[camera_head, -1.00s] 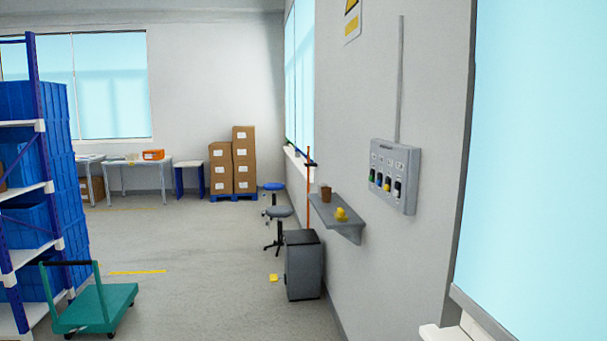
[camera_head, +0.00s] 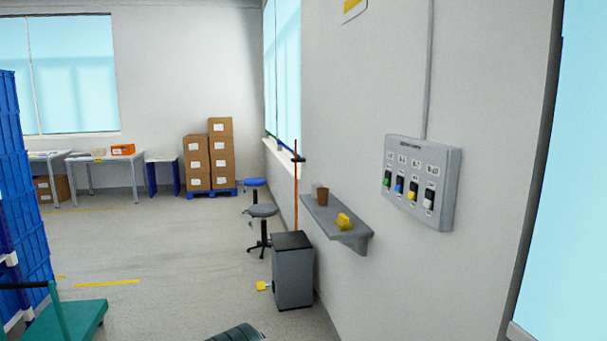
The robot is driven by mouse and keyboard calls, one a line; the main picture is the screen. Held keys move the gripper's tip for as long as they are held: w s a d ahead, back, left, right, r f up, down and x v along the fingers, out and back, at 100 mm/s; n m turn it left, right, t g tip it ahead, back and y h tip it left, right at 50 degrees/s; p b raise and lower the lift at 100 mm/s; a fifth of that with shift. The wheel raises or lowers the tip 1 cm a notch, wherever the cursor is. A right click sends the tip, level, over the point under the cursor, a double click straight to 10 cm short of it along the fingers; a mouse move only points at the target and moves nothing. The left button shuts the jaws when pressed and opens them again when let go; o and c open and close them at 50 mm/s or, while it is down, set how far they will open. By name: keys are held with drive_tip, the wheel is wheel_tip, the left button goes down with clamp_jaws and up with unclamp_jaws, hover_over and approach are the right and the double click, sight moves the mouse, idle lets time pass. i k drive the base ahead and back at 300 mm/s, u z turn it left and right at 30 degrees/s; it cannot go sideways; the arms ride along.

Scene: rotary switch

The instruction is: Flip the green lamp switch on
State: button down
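The grey switch panel (camera_head: 422,182) is mounted on the right wall, with a conduit running up from it. The green switch (camera_head: 387,179) is at the left end, followed by a blue switch (camera_head: 399,185), a yellow switch (camera_head: 411,191) and a white switch (camera_head: 428,199). The on or off positions are too small to tell.
The middle floor is clear.

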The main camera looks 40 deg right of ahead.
sight(387, 175)
drive_tip(key=z, duration=0.45)
drive_tip(key=i, duration=0.8)
drive_tip(key=z, duration=1.15)
drive_tip(key=i, duration=0.35)
drive_tip(key=z, duration=0.4)
